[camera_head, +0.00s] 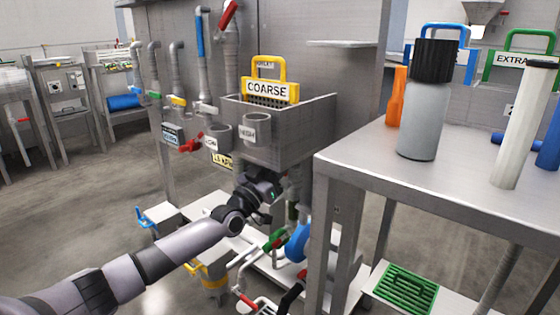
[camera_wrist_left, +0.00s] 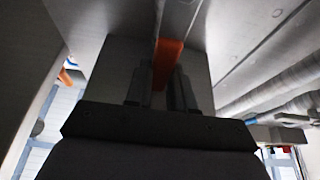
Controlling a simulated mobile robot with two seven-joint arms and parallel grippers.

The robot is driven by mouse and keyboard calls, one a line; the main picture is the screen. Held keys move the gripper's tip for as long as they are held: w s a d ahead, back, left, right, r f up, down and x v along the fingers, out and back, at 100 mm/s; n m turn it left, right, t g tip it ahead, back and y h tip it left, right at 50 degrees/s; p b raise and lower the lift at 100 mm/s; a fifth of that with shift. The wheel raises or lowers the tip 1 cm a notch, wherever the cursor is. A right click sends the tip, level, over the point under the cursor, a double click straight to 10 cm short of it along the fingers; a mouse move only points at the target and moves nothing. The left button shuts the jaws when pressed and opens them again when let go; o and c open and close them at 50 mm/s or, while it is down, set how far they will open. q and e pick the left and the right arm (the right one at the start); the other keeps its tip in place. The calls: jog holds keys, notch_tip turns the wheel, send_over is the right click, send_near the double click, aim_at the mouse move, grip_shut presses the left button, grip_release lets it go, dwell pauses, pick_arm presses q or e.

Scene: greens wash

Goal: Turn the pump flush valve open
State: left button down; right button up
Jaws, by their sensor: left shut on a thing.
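My left gripper (camera_head: 266,188) reaches in under the steel sink with the baskets. In the left wrist view my left gripper (camera_wrist_left: 160,92) has its two fingers closed on a flat orange-red bar (camera_wrist_left: 169,62), which looks like a valve handle. I cannot tell whether it belongs to the pump flush valve. In the head view the held bar is hidden by the gripper and the sink. The blue pump (camera_head: 298,243) stands below, with a green valve handle (camera_head: 274,240) beside it. My right gripper is not in view.
The steel sink (camera_head: 300,132) is just above my left gripper. A steel table (camera_head: 340,160) at right carries a grey bottle (camera_head: 424,125) and an orange bottle (camera_head: 396,100); its leg stands close to the pump. Open floor (camera_head: 90,215) lies at left.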

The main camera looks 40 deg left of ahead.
pick_arm(q)
jog(key=c, duration=1)
grip_release()
jog(key=shift+w, duration=0.15)
jog(key=shift+o, duration=0.2)
jog(key=p+v, duration=0.2)
jog(key=v, duration=0.5)
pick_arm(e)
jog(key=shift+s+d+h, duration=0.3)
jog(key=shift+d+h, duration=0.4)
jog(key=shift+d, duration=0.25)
pick_arm(q)
jog(key=shift+r, duration=0.1)
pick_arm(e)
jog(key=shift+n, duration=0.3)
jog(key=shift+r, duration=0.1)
